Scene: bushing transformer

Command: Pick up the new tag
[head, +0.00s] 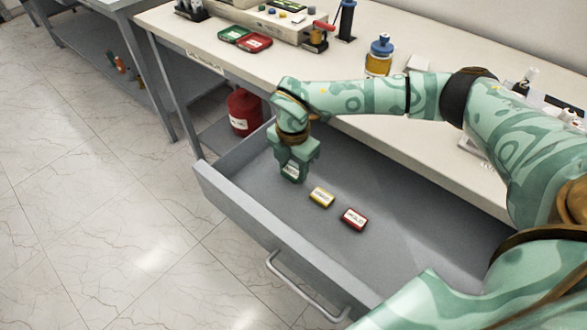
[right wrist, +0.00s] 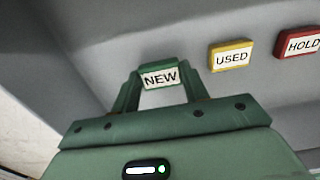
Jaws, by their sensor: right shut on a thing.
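The new tag is a small green block with a white label reading NEW (right wrist: 160,77). In the head view the new tag (head: 291,171) is at the left part of the open drawer, largely covered by my gripper. My right gripper (head: 292,165) reaches down into the drawer and is shut on the tag, with one finger on each side of it. In the right wrist view the gripper (right wrist: 160,88) has the tag between its fingertips, label facing the camera. I cannot tell whether the tag touches the drawer floor. My left gripper is not in view.
A yellow USED tag (head: 321,197) and a red HOLD tag (head: 354,219) lie right of the gripper in the open grey drawer (head: 255,215). The bench top (head: 255,68) above holds green and red tags (head: 247,39) and a blue-capped bottle (head: 379,55). A red can (head: 243,112) stands below.

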